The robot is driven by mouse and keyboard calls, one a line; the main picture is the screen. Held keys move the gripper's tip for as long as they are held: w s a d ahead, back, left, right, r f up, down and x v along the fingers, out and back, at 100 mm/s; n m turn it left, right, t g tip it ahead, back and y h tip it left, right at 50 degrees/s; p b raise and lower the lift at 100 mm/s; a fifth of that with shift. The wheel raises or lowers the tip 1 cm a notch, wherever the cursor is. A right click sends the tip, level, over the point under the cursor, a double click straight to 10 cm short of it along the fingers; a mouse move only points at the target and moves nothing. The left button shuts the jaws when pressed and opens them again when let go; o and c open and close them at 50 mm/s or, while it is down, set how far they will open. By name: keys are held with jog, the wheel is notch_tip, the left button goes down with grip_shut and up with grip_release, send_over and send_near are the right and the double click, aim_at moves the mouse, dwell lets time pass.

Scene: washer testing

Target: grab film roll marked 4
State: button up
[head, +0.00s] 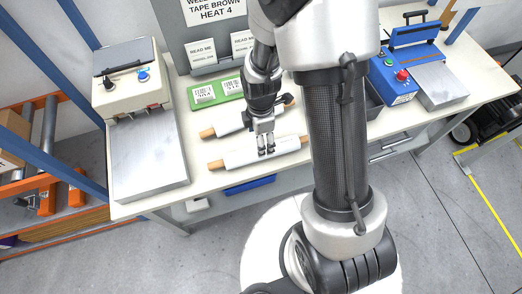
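Two white film rolls with wooden end handles lie on the table, one behind the other. The front film roll (240,158) lies in full length near the table's front edge. The back film roll (229,127) is partly hidden behind my arm. I cannot read a number on either roll. My gripper (266,152) points down at the front roll, over its middle. Its fingertips overlap the roll in the picture. I cannot tell whether they touch it or are shut on it.
The table (204,180) also carries a grey sealing machine (135,95) at left and a blue machine (398,77) at right. A green board (204,95) with white labels lies behind the rolls. Orange roller shelving (40,185) stands at far left.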

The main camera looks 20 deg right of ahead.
notch_tip(320, 180, down, 4)
jog(key=shift+f+b, duration=0.1)
jog(key=shift+b, duration=0.4)
jog(key=f, duration=0.1)
jog(key=f+b, duration=0.1)
jog(key=f, duration=0.1)
jog(key=f+b, duration=0.1)
jog(key=f, duration=0.1)
jog(key=shift+w+d+f, duration=0.15)
jog(key=shift+w+d, duration=0.05)
jog(key=shift+d, duration=0.1)
jog(key=shift+c, duration=0.6)
jog(key=c, duration=1.5)
jog(key=shift+r, duration=0.2)
